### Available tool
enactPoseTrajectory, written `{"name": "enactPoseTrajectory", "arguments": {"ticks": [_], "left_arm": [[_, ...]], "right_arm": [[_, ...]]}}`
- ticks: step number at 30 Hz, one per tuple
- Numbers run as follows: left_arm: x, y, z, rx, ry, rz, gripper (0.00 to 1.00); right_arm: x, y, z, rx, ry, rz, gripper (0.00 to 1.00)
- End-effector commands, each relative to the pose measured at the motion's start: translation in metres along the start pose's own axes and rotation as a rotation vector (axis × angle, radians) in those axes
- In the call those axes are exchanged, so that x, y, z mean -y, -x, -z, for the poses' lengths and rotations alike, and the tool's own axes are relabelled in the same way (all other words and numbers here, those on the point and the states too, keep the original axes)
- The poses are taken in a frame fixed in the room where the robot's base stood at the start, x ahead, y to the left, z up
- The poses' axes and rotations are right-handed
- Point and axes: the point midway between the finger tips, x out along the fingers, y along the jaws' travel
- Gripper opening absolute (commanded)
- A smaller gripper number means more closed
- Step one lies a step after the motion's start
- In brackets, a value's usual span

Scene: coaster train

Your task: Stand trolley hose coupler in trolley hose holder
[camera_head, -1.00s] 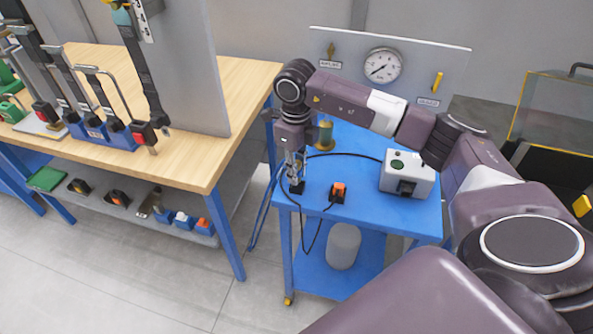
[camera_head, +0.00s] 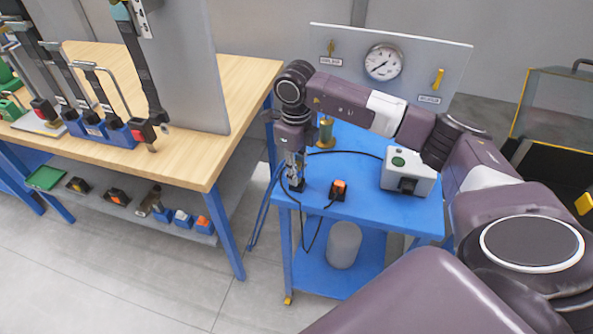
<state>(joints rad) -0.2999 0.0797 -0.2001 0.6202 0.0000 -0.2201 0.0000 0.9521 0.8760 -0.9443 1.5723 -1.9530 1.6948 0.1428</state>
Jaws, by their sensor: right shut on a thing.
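My right gripper (camera_head: 295,171) points down over the left front part of the blue trolley. It is shut on what appears to be the hose coupler, which its fingers mostly hide. A small black block (camera_head: 297,187), apparently the hose holder, sits on the trolley top directly under the fingertips. I cannot tell whether the coupler is seated in it or just above it. A black hose (camera_head: 345,152) runs across the trolley top towards the gripper, and a dark loop hangs over the front edge. My left gripper is not in view.
On the trolley (camera_head: 365,205) stand an orange-and-black block (camera_head: 338,190), a white box with a green disc (camera_head: 408,170) and a brass cylinder (camera_head: 326,132). A gauge panel (camera_head: 350,50) stands behind. A wooden workbench (camera_head: 240,85) is at the left, with a gap between.

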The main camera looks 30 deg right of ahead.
Motion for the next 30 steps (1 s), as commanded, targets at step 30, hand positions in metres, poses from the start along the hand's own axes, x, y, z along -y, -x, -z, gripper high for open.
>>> {"name": "enactPoseTrajectory", "arguments": {"ticks": [30], "left_arm": [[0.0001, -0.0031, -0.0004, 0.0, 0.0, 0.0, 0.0]], "right_arm": [[0.0001, -0.0032, 0.0001, -0.001, 0.0, 0.0, 0.0]]}}
